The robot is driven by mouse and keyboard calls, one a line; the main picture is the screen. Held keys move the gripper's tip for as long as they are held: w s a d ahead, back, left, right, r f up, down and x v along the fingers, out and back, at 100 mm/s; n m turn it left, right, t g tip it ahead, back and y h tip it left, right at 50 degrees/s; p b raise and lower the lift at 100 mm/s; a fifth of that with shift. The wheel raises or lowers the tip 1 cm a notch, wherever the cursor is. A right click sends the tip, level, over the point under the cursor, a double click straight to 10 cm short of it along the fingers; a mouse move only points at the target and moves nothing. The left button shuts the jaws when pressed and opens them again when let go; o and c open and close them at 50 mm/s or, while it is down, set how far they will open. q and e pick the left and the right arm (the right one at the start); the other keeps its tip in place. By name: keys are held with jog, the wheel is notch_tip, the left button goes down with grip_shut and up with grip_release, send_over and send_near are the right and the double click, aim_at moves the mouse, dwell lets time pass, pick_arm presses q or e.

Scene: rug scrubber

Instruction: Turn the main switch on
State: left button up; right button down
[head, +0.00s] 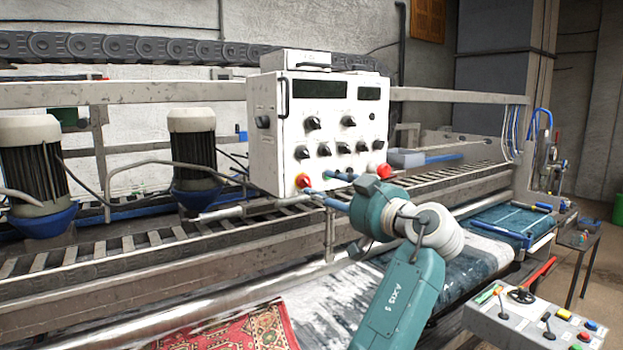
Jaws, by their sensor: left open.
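A white control box (262,160) stands above the conveyor in the middle of the view. Its front carries several black rotary knobs and two dark display windows. No readable label shows which control is the main switch. My left gripper (318,183) is open and empty, with its blue fingers pointing left along the box's lower edge. One fingertip appears close to the red-and-yellow switch; I cannot tell if they touch. My right gripper is not in view.
The conveyor frame (100,270) runs under the box, with two motors (194,150) at left. A patterned red rug (235,330) lies in front. A grey control console (530,322) with levers and buttons stands at lower right.

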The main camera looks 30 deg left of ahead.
aim_at(309, 185)
pick_arm(q)
jog(key=x, duration=0.2)
jog(key=p+x, duration=0.1)
jog(key=x, duration=0.1)
jog(key=p+x, duration=0.1)
jog(key=x, duration=0.1)
jog(key=shift+s+r, duration=0.1)
jog(key=shift+s, duration=0.2)
jog(key=shift+w+a, duration=0.1)
jog(key=shift+a, duration=0.1)
jog(key=shift+w, duration=0.15)
jog(key=shift+a, duration=0.1)
jog(key=c, duration=0.9)
grip_shut()
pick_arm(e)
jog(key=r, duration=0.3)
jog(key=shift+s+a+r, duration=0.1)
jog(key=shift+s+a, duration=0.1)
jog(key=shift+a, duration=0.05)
